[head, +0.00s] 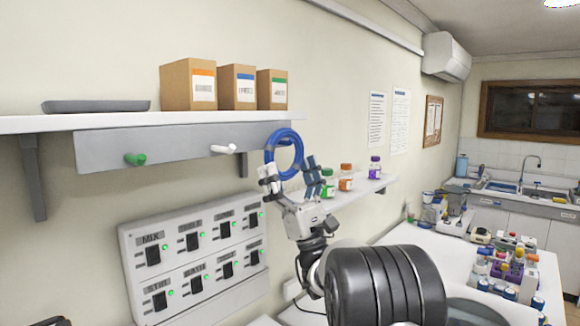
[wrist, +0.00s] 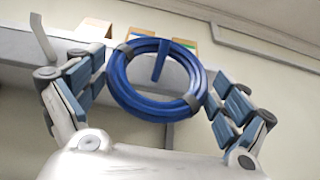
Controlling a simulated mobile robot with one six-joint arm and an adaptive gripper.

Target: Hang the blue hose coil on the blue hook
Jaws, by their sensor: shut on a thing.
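The blue hose coil (head: 270,156) is a ring with dark bands, held upright near the right end of the grey hook rail (head: 180,146). My gripper (head: 290,171) is shut on the coil, with a finger on each side of it. In the wrist view, the coil (wrist: 150,107) shows between the two fingers of my gripper (wrist: 160,75). A blue peg, the blue hook (wrist: 159,62), shows within the upper part of the coil's opening. I cannot tell whether it passes through the ring. In the head view I cannot make the blue hook out clearly at the coil.
A green hook (head: 136,159) and a white hook (head: 224,149) stick out farther left on the rail. Boxes (head: 188,85) stand on the shelf above. A switch panel (head: 195,255) is below left. Bottles (head: 346,178) stand on a lower shelf just right of my gripper.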

